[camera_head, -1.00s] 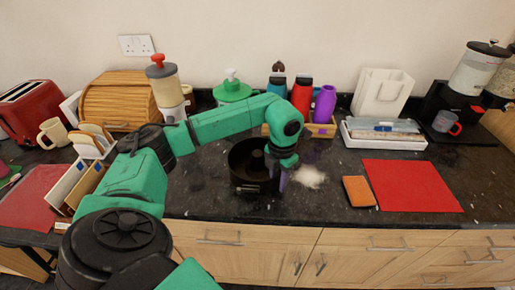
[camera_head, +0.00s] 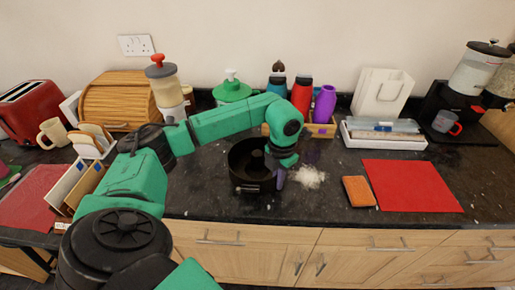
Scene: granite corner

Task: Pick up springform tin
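The springform tin (camera_head: 246,181) is a dark round tin with a raised middle and a clasp on its front. It stands on the black granite counter, partly behind my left arm. My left gripper (camera_head: 281,178) points down at the tin's right side, with a purple-grey finger at the rim. The wrist hides the rest of the fingers, so I cannot tell whether they are open or touching the wall. My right gripper is out of view.
A pale powder pile (camera_head: 308,177) lies just right of the tin. An orange sponge (camera_head: 358,191) and a red mat (camera_head: 412,186) lie farther right. A wooden caddy (camera_head: 322,131) with bottles stands behind. The counter's front edge is close to the tin.

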